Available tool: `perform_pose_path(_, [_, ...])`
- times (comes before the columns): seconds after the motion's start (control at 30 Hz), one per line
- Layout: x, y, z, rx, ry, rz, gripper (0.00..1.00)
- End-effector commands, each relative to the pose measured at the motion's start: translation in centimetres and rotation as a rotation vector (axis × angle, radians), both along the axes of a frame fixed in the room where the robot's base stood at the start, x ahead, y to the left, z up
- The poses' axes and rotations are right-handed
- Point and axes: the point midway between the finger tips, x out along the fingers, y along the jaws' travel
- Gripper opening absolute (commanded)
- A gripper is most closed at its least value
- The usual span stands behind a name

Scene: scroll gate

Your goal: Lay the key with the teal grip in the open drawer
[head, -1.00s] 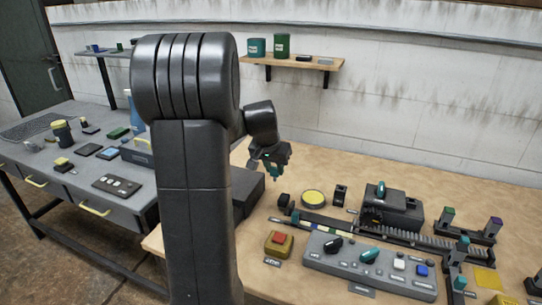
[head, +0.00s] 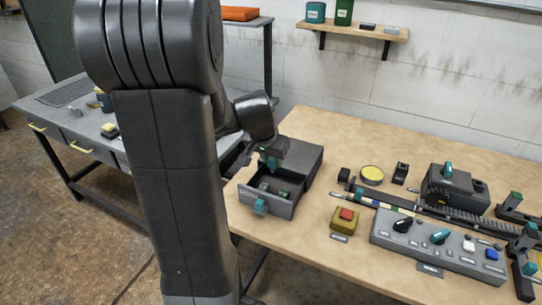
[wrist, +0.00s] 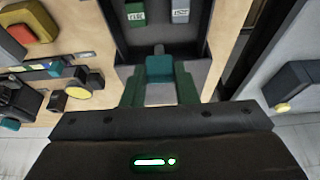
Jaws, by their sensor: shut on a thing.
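The key with the teal grip (wrist: 160,68) is between my fingers in the wrist view, its short grey shaft pointing up the picture. My gripper (head: 270,160) is shut on it, above the rear part of the open drawer (head: 283,211) in the head view. The drawer sticks out of a dark grey cabinet (head: 302,157) and has a teal handle (head: 261,207). Two small labelled pieces, one green (wrist: 135,14) and one grey (wrist: 180,11), lie inside the drawer. The key itself is hard to make out in the head view.
A red button on a yellow box (head: 346,217) and a control panel (head: 435,242) stand to the right of the drawer. A yellow disc (head: 372,175) lies behind them. A grey side bench (head: 60,110) is at left. Some wood surface around the cabinet is clear.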

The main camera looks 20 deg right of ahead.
Motion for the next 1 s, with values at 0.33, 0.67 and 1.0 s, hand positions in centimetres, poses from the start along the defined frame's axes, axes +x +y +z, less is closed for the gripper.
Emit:
perform_pose_path(0.33, [0.0,0.0,-3.8,0.0,0.002,0.001,0.04])
perform_pose_path(0.67, [0.0,0.0,-7.2,-0.001,0.0,0.001,0.04])
perform_pose_path(1.0, [0.1,0.0,-10.1,-0.001,0.0,0.001,0.04])
